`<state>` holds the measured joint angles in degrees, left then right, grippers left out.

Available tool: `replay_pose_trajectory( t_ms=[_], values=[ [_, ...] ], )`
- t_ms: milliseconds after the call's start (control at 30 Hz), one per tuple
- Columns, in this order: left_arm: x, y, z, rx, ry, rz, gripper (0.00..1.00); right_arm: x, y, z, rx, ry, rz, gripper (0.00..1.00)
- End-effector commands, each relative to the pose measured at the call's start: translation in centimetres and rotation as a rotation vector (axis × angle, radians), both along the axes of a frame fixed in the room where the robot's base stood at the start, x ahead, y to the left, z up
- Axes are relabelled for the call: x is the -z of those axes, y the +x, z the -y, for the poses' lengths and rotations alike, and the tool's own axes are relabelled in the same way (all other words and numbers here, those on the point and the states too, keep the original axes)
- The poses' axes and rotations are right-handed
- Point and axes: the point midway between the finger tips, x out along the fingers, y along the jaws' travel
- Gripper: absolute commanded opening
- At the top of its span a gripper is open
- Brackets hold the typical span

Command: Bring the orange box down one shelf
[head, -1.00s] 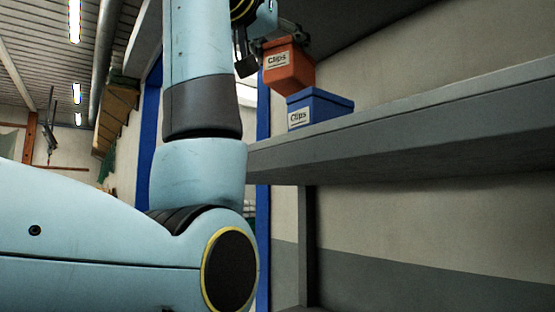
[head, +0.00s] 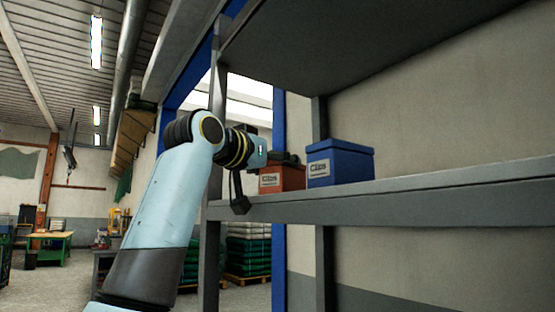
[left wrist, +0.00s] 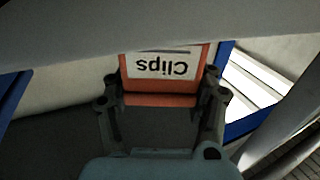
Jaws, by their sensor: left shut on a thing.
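The orange box (head: 283,179), with a white "Clips" label, is at the middle grey shelf (head: 430,197), left of the blue box. I cannot tell whether its bottom touches the shelf. My left gripper (head: 287,160) is at the top of the orange box and shut on it. In the left wrist view the orange box (left wrist: 165,66) sits between the two dark fingers of the gripper (left wrist: 160,84), its label upside down. My right gripper is not in view.
The blue box (head: 345,165), also labelled "Clips", stands on the middle shelf just right of the orange box. A higher shelf (head: 350,45) overhangs both. A grey upright (head: 214,130) stands at the shelf's left end. The middle shelf is clear right of the blue box.

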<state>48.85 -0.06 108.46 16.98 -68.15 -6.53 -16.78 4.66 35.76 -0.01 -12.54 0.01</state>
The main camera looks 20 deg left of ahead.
Motion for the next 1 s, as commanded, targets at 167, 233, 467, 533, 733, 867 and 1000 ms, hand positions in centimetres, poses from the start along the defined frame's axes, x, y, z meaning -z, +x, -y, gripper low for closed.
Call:
replay_pose_trajectory(
  t_ms=[167,233,467,533,733,867,1000],
  values=[
    [-0.1,0.0,0.0,0.000,0.000,0.004,0.14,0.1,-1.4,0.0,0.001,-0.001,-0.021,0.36],
    [-0.1,0.0,0.0,0.000,0.000,0.004,0.14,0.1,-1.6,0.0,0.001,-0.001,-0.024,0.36],
    [0.2,0.0,0.0,0.000,0.000,0.001,0.77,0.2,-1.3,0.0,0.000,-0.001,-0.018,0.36],
    [0.2,0.0,0.0,0.000,0.000,0.001,0.82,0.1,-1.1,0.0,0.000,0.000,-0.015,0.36],
    [0.2,0.0,0.0,0.000,0.001,0.001,0.82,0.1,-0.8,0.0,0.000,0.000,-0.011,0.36],
    [0.0,-0.4,-0.1,-0.001,0.001,0.003,0.82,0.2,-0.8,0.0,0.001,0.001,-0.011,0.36],
    [0.1,-2.5,-0.7,-0.001,0.002,0.006,0.82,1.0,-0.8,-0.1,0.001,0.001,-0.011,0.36]
  ],
)
